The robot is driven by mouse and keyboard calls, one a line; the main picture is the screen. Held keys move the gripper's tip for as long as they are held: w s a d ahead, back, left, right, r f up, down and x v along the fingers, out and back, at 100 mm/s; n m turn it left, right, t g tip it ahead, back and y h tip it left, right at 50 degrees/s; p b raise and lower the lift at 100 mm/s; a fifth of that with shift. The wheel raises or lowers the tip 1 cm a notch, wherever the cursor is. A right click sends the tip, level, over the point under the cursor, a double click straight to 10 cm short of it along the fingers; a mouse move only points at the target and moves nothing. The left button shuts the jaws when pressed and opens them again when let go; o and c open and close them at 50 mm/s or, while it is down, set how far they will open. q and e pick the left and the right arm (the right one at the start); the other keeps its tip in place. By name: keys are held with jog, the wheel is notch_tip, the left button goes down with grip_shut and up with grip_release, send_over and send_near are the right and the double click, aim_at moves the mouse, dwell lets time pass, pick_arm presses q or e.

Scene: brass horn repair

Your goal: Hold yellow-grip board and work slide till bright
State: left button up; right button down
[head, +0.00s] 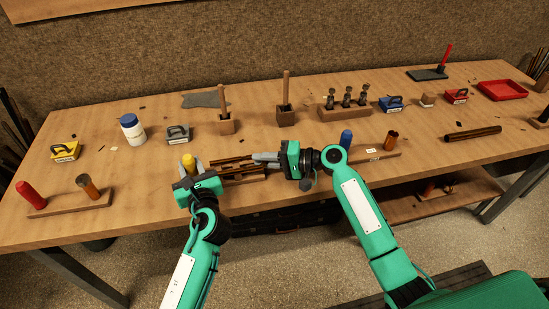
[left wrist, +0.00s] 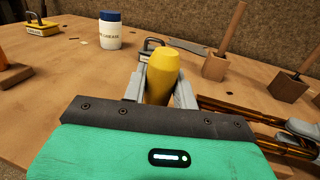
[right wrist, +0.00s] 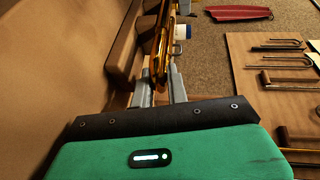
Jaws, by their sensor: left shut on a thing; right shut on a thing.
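The yellow grip (head: 188,161) stands upright at the left end of its wooden board (head: 250,179). My left gripper (head: 190,166) is shut around the yellow grip, which also shows between its fingers in the left wrist view (left wrist: 160,78). The slide (head: 233,168) is a set of brass tubes lying to the right of the grip, dark brown with orange glints. My right gripper (head: 258,157) is shut on the slide's right end, seen between the fingers in the right wrist view (right wrist: 160,60). The hands hide part of the board and slide.
A red-grip board (head: 70,205) lies at the left and a blue-grip board (head: 385,155) beside my right arm. Behind stand a blue-lidded white jar (head: 132,130), a grey block (head: 178,135), two wooden blocks with upright handles and a valve rack (head: 345,112). The table's front edge is close.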

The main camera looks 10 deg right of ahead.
jog(key=shift+a+f, duration=0.25)
jog(key=shift+a, duration=0.4)
pick_arm(q)
jog(key=shift+d, duration=0.1)
pick_arm(e)
jog(key=c, duration=1.5)
grip_release()
jog(key=shift+o, duration=0.2)
jog(key=v, duration=1.2)
jog(key=shift+r, duration=0.15)
pick_arm(q)
jog(key=o, duration=1)
jog(key=shift+o, duration=0.2)
